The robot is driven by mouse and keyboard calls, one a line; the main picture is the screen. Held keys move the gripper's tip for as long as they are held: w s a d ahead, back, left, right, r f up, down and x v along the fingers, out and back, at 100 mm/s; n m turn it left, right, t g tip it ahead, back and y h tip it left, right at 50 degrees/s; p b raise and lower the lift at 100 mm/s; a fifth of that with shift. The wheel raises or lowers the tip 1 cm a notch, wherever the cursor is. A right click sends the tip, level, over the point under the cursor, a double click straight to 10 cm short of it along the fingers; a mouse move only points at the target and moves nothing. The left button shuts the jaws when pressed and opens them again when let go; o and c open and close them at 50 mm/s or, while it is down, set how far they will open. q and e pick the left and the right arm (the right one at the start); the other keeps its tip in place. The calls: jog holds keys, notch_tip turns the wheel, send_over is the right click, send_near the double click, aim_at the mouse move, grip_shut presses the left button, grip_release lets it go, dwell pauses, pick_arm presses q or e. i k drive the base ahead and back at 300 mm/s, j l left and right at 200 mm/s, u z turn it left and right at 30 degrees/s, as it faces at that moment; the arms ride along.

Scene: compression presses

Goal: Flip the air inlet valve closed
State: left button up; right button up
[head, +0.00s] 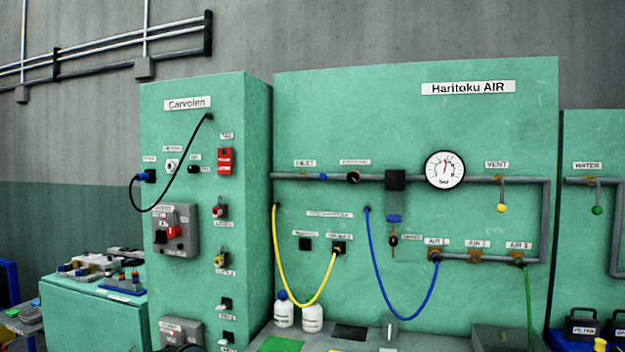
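The green air panel (420,120) labelled "Haritoku AIR" fills the middle and right of the head view. A grey pipe (275,176) runs across its upper part. The inlet valve (304,176) sits on this pipe at its left end, under a small label that reads "INLET". Its blue handle tip (322,177) points right and appears to lie along the pipe. A round pressure gauge (445,170) sits on the same pipe farther right. Neither of my grippers shows in this view.
A green cabinet (190,260) labelled "Carvolen" stands just left of the air panel and protrudes forward. Yellow (284,265) and blue (383,285) hoses hang below the pipe. White bottles (312,318) stand below. The space before the inlet valve looks clear.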

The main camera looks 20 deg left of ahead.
aim_at(323, 177)
jog(key=i+j+u, duration=0.1)
jog(key=i, duration=0.4)
jog(key=i+j+u, duration=0.15)
jog(key=i, duration=0.35)
jog(key=i+j+u, duration=0.1)
jog(key=i, duration=0.4)
jog(key=j, duration=0.1)
